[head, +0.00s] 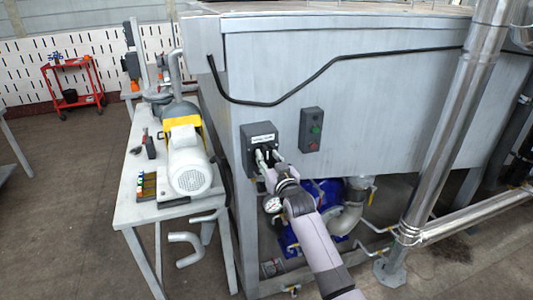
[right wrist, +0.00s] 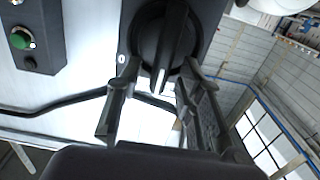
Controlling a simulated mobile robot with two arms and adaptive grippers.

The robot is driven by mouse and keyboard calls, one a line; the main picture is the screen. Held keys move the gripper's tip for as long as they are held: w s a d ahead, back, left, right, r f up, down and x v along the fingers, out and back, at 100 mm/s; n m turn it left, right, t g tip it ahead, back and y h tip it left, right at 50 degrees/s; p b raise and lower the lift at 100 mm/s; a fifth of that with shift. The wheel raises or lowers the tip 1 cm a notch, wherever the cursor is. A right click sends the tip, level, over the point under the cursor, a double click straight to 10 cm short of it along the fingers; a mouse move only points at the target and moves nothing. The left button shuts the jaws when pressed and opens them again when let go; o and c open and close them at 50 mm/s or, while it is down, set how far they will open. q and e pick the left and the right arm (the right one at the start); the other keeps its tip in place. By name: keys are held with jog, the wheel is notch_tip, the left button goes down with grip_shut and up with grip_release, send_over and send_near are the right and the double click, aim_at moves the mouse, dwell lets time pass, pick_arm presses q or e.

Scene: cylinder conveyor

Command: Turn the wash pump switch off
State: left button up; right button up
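The wash pump switch is a dark box (head: 260,141) with a white label, mounted on the left end of the grey metal tank's front. In the right wrist view its round black knob (right wrist: 165,42) has a raised grip bar with a white line at the end that points down in the picture. A small white mark sits left of the knob. My right gripper (head: 264,158) is at the front of the switch. In the right wrist view its two fingers (right wrist: 160,68) are apart, one on each side of the grip bar, with gaps showing. My left gripper is not in view.
A second control box (head: 311,130) with a green button is right of the switch. A black cable (head: 330,65) runs across the tank (head: 400,110). A blue pump (head: 327,193) and pipes are below. A bench (head: 135,208) with a motor (head: 189,165) stands left.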

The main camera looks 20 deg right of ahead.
jog(key=shift+w+a, duration=0.1)
jog(key=shift+w, duration=1)
grip_shut()
